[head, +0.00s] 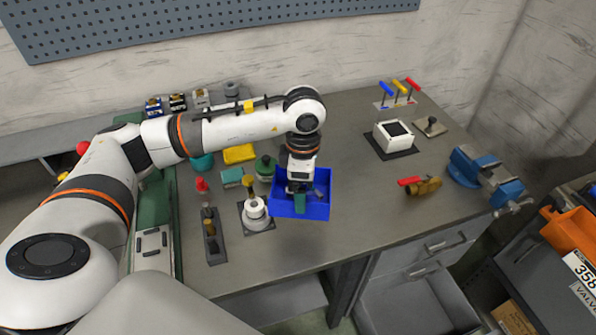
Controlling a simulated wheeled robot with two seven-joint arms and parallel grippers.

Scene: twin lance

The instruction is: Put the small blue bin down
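The small blue bin (319,209) is in the middle of the head view, over the front part of the grey workbench (360,222). My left gripper (300,198) reaches down to it from above. A dark green finger shows in front of the bin's near wall, and the gripper appears shut on that wall. The gripper hides part of the bin's inside. A soft shadow on the bench in front suggests the bin hangs a little above the surface. My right gripper is out of view.
A white round fixture (256,212) stands close left of the bin. A brass valve with a red handle (424,187), a blue vise (485,175) and a white box (393,136) stand to the right. Bare bench lies right of the bin; the front edge is near.

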